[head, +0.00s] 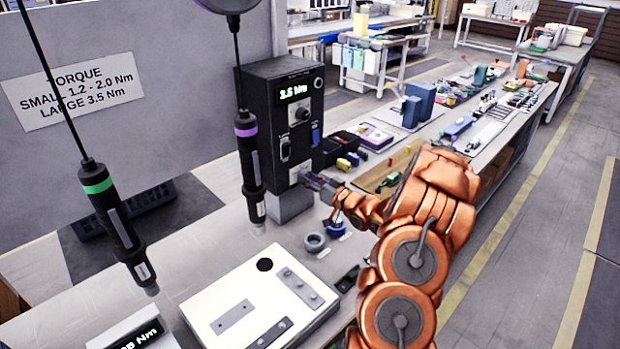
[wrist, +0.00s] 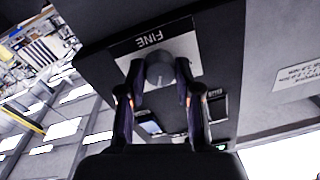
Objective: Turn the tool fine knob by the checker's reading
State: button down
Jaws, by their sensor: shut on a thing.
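The fine knob (wrist: 160,71) is a dark round knob on a panel plate (wrist: 154,42) marked FINE, upside down in the wrist view. My gripper (wrist: 161,92) is shut on it, one finger on each side. In the head view my gripper (head: 312,182) is at the foot of the black tool box (head: 262,110) and hides the knob. The box's green display (head: 294,92) reads about 3.5 Nm; its last digit is unclear. The checker (head: 122,328) is at the bottom left; its green display (head: 140,340) is cut off, showing only an ending like "05 Nm".
A green-banded screwdriver (head: 117,222) and a purple-banded one (head: 249,152) hang on cables. A torque sign (head: 72,88) gives small 1.2 - 2.0 Nm and large 3.5 Nm. A pale fixture plate (head: 225,290) and a grey ring (head: 314,242) are on the bench.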

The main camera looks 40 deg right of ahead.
dwell(0.4)
jog(key=c, duration=0.8)
grip_release()
jog(key=shift+s+d+f, duration=0.1)
jog(key=shift+s+d, duration=0.25)
jog(key=shift+s, duration=1.6)
jog(key=shift+s+d, duration=0.4)
jog(key=shift+s, duration=1.6)
jog(key=shift+s+d+f, duration=0.1)
jog(key=shift+s+d, duration=0.25)
jog(key=shift+s, duration=1.6)
